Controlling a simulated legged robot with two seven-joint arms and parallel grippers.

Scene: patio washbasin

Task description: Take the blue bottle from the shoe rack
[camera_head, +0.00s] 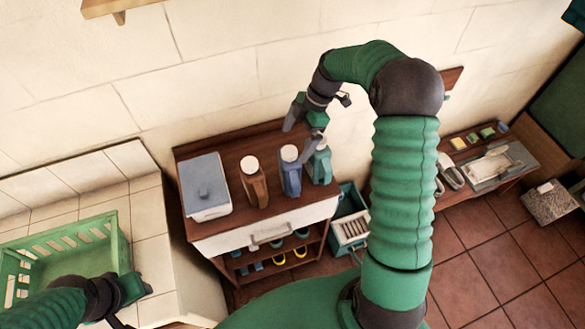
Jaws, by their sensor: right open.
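The blue bottle (290,174) has a white cap and stands upright on the wooden top of the shoe rack (236,147), between a brown bottle (254,183) and a teal bottle (320,166). My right gripper (301,133) is open and empty, above and behind the blue and teal bottles. One finger overlaps the top of the teal bottle in the picture; I cannot tell whether it touches. My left gripper (131,304) is at the lower left by the green crate, partly cut off by the frame edge; its jaws do not show clearly.
A white container with a grey lid (207,188) stands left on the rack. The rack has a white drawer (262,236) and shoes below. A green crate (100,240) sits on the tiled counter (155,250). A teal crate (349,212) stands right of the rack.

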